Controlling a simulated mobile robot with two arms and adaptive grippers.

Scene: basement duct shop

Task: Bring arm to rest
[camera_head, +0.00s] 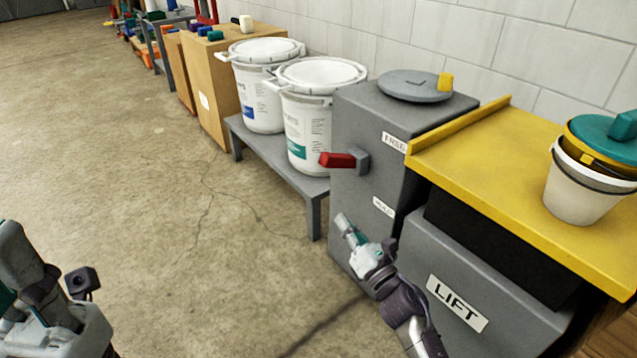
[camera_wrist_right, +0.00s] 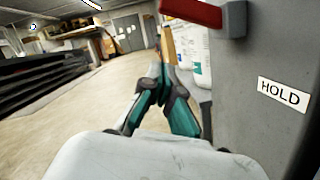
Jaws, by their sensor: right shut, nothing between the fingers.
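My right arm reaches in from the bottom of the head view, and its gripper (camera_head: 345,225) is in front of the grey cabinet (camera_head: 350,120), below the red handle (camera_head: 338,160). In the right wrist view the gripper's fingers (camera_wrist_right: 166,70) are together and hold nothing. The red handle (camera_wrist_right: 192,12) shows above and to the right of the fingertips, apart from them. The cabinet face with the HOLD label (camera_wrist_right: 283,95) is close on the right. Part of my left arm (camera_head: 45,300) shows at the lower left of the head view; its fingertips cannot be made out.
A grey box labelled LIFT (camera_head: 475,285) stands under the yellow top (camera_head: 530,170), which bears a white bucket (camera_head: 578,200). Two lidded white buckets (camera_head: 262,100) (camera_head: 308,125) stand on a low grey bench (camera_head: 275,165). The concrete floor (camera_head: 130,180) to the left is clear.

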